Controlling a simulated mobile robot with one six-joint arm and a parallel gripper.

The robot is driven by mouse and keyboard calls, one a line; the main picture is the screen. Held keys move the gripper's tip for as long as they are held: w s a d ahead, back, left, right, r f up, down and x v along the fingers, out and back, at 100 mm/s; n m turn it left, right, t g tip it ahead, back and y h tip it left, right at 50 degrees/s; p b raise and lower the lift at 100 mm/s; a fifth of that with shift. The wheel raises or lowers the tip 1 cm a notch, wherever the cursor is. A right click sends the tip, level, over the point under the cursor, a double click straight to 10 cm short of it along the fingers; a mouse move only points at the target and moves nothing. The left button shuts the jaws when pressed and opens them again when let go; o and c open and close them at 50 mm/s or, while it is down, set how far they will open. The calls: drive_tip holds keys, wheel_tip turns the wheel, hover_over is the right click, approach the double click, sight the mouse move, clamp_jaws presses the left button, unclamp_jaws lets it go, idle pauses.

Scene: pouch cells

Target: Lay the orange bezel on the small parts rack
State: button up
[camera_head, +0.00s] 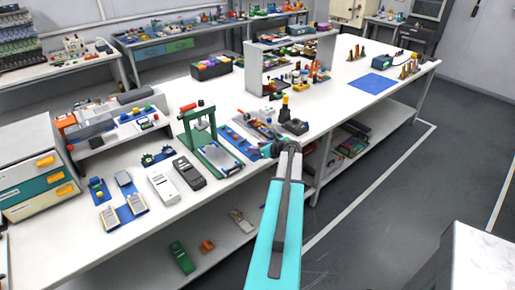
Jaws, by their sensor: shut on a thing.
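My teal arm reaches from the bottom edge to the front edge of the long white bench. I cannot make out the orange bezel for certain. A small orange piece (207,246) lies on the lower shelf, too small to identify. A white raised rack (256,67) with small parts on and under it stands on the bench behind the gripper; I cannot tell whether it is the small parts rack.
The green press (208,140) stands left of my gripper, and a blue tray (245,145) lies close by. Two handheld devices, one white (163,187), lie farther left.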

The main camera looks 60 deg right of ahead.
drive_tip(key=shift+f+b, duration=0.75)
drive_tip(key=shift+f, duration=0.45)
drive_tip(key=o, duration=1.4)
drive_tip(key=shift+s, duration=0.1)
drive_tip(key=b+v, duration=0.3)
drive_tip(key=v, duration=1)
drive_tip(key=shift+s+r, duration=0.15)
drive_tip(key=shift+s, duration=0.15)
